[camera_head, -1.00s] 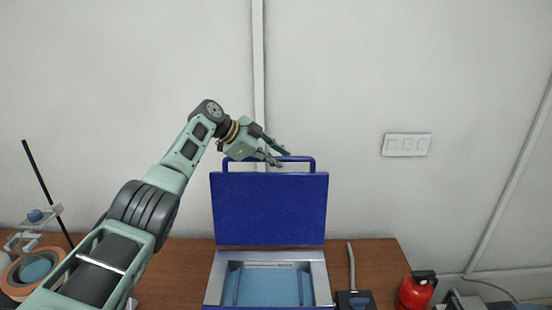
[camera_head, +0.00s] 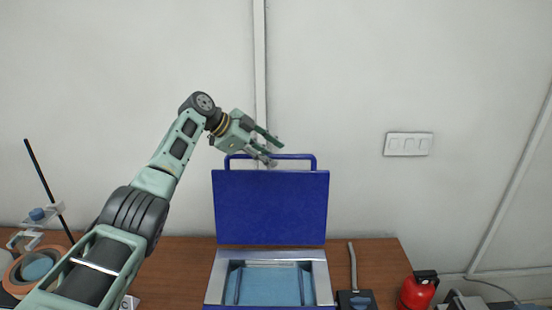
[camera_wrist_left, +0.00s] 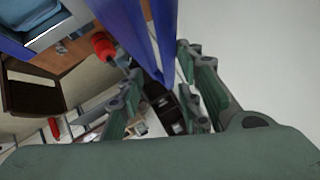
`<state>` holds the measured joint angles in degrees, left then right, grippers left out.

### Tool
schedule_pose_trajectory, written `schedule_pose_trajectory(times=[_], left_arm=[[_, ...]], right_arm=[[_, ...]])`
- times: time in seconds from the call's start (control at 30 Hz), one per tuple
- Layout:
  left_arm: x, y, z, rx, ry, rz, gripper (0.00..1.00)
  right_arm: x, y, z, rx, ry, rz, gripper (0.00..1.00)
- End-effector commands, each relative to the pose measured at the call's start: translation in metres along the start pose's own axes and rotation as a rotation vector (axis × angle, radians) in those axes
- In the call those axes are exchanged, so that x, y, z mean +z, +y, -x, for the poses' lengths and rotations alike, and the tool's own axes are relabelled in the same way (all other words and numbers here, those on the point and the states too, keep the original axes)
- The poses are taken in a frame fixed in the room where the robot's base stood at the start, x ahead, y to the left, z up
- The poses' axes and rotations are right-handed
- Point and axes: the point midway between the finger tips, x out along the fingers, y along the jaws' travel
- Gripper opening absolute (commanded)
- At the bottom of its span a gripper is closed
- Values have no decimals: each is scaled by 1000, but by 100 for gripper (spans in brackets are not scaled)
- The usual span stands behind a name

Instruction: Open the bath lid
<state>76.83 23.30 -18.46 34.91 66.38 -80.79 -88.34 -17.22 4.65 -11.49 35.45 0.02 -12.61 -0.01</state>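The bath lid (camera_head: 270,208) is a blue panel standing upright at the back of the bath (camera_head: 325,280), so the bath is open, with pale blue water inside. The lid's blue handle (camera_head: 300,157) is along its top edge. My left gripper (camera_head: 272,149) is at the left part of the handle, its fingers spread and nothing gripped between them. Whether a fingertip touches the handle I cannot tell. In the left wrist view the open fingers (camera_wrist_left: 165,95) show with the blue lid (camera_wrist_left: 122,22) beyond them. My right gripper is out of view.
The bath stands on a brown table (camera_head: 185,265). A red bottle (camera_head: 417,290) and a dark device with a grey cable (camera_head: 352,298) are to the right. A stand with a black rod (camera_head: 48,190) is at the left.

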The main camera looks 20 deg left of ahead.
Motion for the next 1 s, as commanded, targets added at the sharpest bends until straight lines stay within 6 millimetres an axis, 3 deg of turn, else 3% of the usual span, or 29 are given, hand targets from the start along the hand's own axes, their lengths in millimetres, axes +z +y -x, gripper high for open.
schedule_pose_trajectory(times=[0.2, 0.4, 1.0], left_arm=[[2, -1, 50, -3, -2, 1, 32], [1, -1, 77, 0, -1, 2, 32], [1, 0, 84, 2, -1, 2, 32]], right_arm=[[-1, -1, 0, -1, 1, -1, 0], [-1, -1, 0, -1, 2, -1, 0], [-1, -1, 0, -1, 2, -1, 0]])
